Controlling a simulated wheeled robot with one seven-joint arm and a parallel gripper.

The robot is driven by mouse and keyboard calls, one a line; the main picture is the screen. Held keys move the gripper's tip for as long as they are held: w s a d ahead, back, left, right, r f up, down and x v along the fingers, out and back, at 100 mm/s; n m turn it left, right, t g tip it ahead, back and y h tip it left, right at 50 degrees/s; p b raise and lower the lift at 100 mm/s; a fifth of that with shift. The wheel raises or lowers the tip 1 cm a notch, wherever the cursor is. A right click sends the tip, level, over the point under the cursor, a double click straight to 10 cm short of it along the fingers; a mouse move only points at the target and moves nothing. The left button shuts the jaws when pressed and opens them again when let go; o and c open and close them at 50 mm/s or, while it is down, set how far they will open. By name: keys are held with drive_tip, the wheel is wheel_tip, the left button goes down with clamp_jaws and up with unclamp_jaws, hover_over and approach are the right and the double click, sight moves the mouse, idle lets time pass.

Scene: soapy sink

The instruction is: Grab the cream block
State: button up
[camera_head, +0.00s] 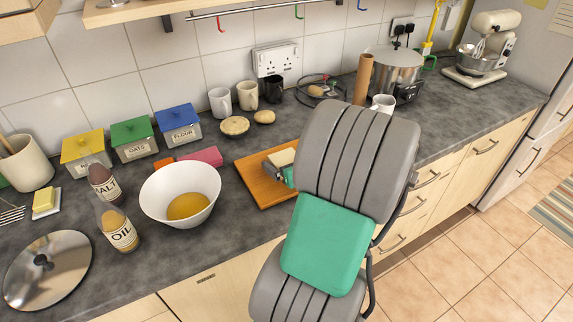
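The cream block (283,156) shows at the back right part of the orange-brown board (256,184) on the counter. My gripper (271,167) is at the block's near left side, low over the board. Only a small grey and teal part of the gripper shows; my own arm hides the rest. I cannot tell whether its fingers touch the block or how far apart they are. The block's near and right sides are partly covered.
A white bowl (154,201) with yellow contents stands left of the board. A pink block (201,157) and an orange block (163,162) lie behind the bowl. Two round pastries, mugs (220,101) and a steel pot (393,70) stand at the back. Bare counter lies behind the board.

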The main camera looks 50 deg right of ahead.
drive_tip(key=c, duration=1.6)
drive_tip(key=shift+r, duration=0.15)
